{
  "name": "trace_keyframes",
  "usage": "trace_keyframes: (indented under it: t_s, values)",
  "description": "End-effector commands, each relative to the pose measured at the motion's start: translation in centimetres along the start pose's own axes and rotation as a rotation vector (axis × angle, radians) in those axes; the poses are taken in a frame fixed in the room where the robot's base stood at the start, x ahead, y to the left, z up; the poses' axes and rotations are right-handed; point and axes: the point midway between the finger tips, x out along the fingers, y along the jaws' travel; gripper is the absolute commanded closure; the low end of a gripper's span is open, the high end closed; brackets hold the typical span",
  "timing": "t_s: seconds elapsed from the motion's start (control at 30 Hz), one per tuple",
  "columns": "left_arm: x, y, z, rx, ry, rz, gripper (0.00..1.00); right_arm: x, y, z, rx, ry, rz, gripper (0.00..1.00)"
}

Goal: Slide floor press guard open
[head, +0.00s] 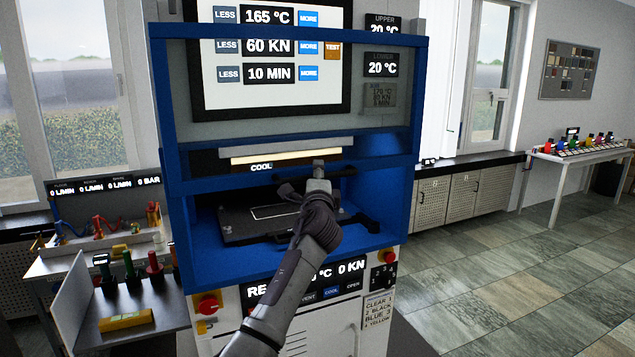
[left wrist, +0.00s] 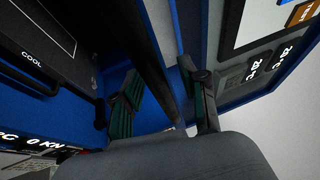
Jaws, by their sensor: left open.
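The floor press (head: 408,200) is a tall blue-framed machine in the middle of the head view. Its guard (head: 375,142), a clear panel with a blue frame, spans the upper part, in front of the screen. Below the guard's lower rail, the bay with a dark platen (head: 240,222) shows uncovered. My left gripper (head: 318,182) is at the guard's lower rail, in front of the bay. In the left wrist view, its fingers (left wrist: 165,100) are apart, with a dark bar (left wrist: 150,55) running between them. I cannot tell whether they touch the bar. My right gripper is not in view.
A side bench (head: 165,312) with coloured-handled tools and a yellow block (head: 126,320) stands close at the left. A control strip with a red knob (head: 390,256) is below the bay. Tiled floor (head: 500,275) is clear at the right, before a far table (head: 575,158).

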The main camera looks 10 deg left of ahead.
Motion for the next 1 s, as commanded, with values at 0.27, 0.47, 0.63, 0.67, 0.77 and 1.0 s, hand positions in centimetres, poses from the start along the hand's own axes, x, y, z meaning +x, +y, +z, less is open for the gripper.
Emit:
trace_keyframes:
  t_s: [0.27,0.47,0.63,0.67,0.77,1.0]
  values:
    - [-3.1,0.1,-0.1,-0.002,0.002,-0.001,0.57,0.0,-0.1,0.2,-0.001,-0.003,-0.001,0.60]
    - [-7.2,0.1,0.0,0.000,0.002,-0.001,0.57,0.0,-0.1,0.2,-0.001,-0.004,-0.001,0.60]
    - [-10.1,0.0,0.0,0.000,0.001,-0.001,0.57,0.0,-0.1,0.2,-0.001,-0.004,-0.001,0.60]
    - [-10.5,0.0,0.0,0.000,0.001,-0.001,0.57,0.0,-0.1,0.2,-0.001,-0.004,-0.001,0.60]
    - [-11.4,0.0,0.0,0.000,0.000,-0.001,0.57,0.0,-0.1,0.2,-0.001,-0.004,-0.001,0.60]
    - [-11.9,-0.1,0.1,0.001,0.000,-0.001,0.57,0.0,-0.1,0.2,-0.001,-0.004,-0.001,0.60]
